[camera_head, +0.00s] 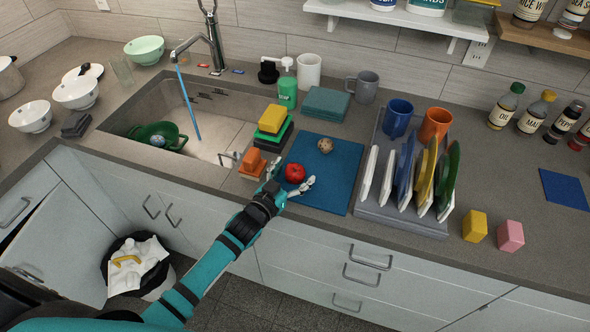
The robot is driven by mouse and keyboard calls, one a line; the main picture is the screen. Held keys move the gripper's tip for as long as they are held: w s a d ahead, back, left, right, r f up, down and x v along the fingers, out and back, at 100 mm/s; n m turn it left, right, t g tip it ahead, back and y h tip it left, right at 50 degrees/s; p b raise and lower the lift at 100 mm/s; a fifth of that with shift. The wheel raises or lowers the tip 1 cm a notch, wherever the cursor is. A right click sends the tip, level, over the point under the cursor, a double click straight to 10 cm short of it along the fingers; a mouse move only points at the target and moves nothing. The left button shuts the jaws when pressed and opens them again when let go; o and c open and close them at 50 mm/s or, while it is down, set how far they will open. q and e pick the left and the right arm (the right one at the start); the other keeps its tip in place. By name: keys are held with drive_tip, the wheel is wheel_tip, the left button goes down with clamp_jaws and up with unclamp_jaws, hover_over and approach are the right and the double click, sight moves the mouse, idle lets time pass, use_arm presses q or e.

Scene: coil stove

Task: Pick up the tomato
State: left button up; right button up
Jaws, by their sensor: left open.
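A red tomato (295,173) sits near the left side of a blue mat (340,187) on the counter. My left gripper (292,180) is open at the tomato, with one light finger to its left and the other to its right. I cannot tell whether either finger touches it. My left arm reaches in from the lower left over the counter's front edge. My right gripper does not show.
A speckled brown ball (326,146) lies on the mat behind the tomato. Orange blocks (253,160) and stacked sponges (271,120) stand to the left, beside the sink (160,98). A grey rack (403,215) with plates stands close to the right.

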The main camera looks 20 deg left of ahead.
use_arm(q)
drive_tip(key=shift+w+d+f, duration=0.15)
drive_tip(key=shift+w+d, duration=0.05)
drive_tip(key=shift+w, duration=0.5)
drive_tip(key=shift+s, duration=0.1)
drive_tip(key=shift+c, duration=0.8)
drive_tip(key=c, duration=1.1)
drive_tip(key=shift+r, duration=0.2)
